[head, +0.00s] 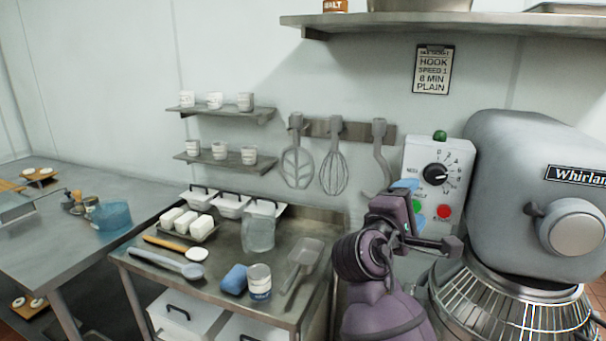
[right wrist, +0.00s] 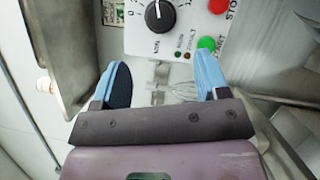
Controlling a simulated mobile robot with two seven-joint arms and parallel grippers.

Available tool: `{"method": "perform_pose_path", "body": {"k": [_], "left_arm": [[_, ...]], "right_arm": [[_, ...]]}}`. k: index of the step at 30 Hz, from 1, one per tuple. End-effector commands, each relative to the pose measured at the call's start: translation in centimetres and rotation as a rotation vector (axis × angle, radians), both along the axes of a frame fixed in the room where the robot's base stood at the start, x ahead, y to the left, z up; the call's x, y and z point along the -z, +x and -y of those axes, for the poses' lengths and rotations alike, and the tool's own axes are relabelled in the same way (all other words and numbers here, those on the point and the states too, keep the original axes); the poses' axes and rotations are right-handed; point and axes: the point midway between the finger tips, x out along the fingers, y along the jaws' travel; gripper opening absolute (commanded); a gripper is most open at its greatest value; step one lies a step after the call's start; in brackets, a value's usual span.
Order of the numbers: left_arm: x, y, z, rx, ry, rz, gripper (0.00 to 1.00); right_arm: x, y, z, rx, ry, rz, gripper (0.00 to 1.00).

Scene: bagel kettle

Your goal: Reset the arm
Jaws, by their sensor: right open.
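My right gripper (head: 410,193) is raised in front of the mixer's control panel (head: 434,180), at the right of the head view. In the right wrist view its two blue-padded fingers (right wrist: 164,85) stand wide apart with nothing between them. Beyond them the panel shows a black dial (right wrist: 160,15), a green button (right wrist: 206,44) and a red button (right wrist: 217,6). I cannot tell from these views whether a finger touches the panel. My left gripper is not in view.
The large grey mixer (head: 535,190) with a wire bowl guard (head: 510,305) stands close on the right. A steel table (head: 215,245) holds a scoop, tubs, a jug and a can. Whisk and hooks hang on the wall rack (head: 345,130). A high shelf (head: 450,22) runs above.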

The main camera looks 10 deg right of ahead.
Motion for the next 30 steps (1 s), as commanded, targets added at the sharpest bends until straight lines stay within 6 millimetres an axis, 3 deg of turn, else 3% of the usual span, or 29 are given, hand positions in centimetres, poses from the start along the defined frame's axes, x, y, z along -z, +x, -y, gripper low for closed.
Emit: {"method": "perform_pose_path", "body": {"k": [5, 10, 13, 17, 20, 26, 30], "left_arm": [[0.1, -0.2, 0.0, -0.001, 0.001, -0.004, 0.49], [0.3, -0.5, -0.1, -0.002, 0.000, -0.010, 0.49], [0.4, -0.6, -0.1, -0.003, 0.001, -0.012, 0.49], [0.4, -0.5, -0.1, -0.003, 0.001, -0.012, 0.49], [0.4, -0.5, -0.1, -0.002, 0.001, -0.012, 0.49], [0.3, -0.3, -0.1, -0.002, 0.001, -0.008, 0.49], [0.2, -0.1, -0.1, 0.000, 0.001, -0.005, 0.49]], "right_arm": [[-0.4, 0.7, -0.6, -0.080, 0.071, 0.132, 0.68], [-0.4, 3.9, -4.1, -0.409, 0.336, 0.374, 0.68], [1.8, 5.1, -5.9, -0.586, 0.537, 0.460, 0.68], [6.8, 5.0, -7.2, -0.743, 0.831, 0.517, 0.68], [11.7, 3.8, -7.6, -0.803, 1.074, 0.539, 0.68], [21.0, -0.7, -6.8, -0.774, 1.466, 0.553, 0.68], [27.0, -5.1, -5.7, -0.681, 1.649, 0.543, 0.68]]}}
